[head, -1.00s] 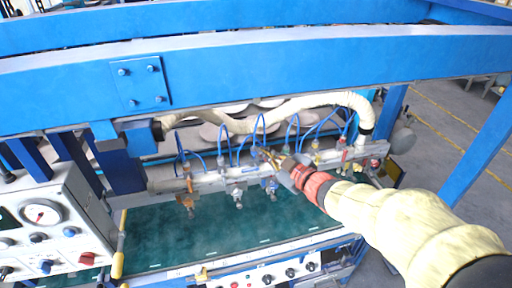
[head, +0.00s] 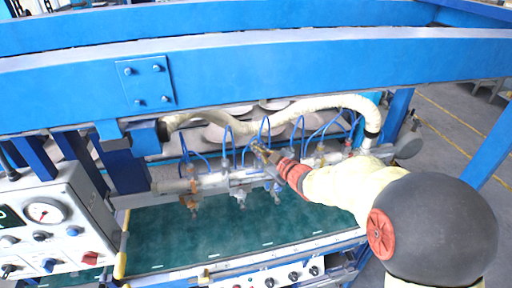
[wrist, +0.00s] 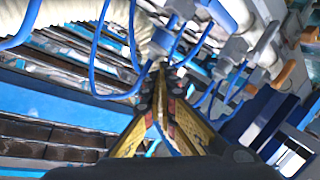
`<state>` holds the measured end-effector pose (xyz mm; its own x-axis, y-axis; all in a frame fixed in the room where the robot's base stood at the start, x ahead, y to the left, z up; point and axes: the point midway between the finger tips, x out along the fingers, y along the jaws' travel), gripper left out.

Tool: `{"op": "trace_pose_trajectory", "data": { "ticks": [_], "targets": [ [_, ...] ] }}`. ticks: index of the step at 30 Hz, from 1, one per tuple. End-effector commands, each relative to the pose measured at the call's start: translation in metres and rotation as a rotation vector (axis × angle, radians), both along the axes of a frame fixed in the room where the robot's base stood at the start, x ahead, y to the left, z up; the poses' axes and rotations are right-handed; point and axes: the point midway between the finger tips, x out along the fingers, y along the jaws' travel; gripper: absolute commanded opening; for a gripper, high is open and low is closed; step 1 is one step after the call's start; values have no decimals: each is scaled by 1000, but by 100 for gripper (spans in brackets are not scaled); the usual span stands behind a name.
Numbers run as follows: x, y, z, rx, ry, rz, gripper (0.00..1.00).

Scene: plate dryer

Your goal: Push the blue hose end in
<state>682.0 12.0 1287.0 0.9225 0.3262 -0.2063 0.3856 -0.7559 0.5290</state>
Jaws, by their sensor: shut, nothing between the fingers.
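My gripper (head: 259,150) is at the silver manifold bar (head: 215,181), among the blue hoses. In the wrist view its two yellow-and-black fingers (wrist: 161,70) meet at the tips, with nothing held. Several thin blue hoses (head: 185,147) loop up from fittings along the bar. In the wrist view one blue hose (wrist: 94,58) loops to the left of the fingers, and others pass close to the tips. I cannot tell which hose end is loose, or whether the fingertips touch a hose or fitting.
A thick cream corrugated hose (head: 300,104) runs behind the bar, under a large blue beam (head: 300,68). Valves hang below the bar over a green bed (head: 165,235). A control box with a gauge (head: 44,211) stands at the left. A blue post (head: 485,155) stands at the right.

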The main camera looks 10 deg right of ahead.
Motion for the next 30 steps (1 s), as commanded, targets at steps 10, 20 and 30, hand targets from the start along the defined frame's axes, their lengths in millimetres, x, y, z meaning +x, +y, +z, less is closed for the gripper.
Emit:
{"op": "trace_pose_trajectory", "data": {
  "ticks": [10,20,30],
  "targets": [
    [0,0,-1,0,0,0,0],
    [0,-1,-29,-1,2,0,0],
    [0,-1,-29,0,3,-1,0]
  ]
}}
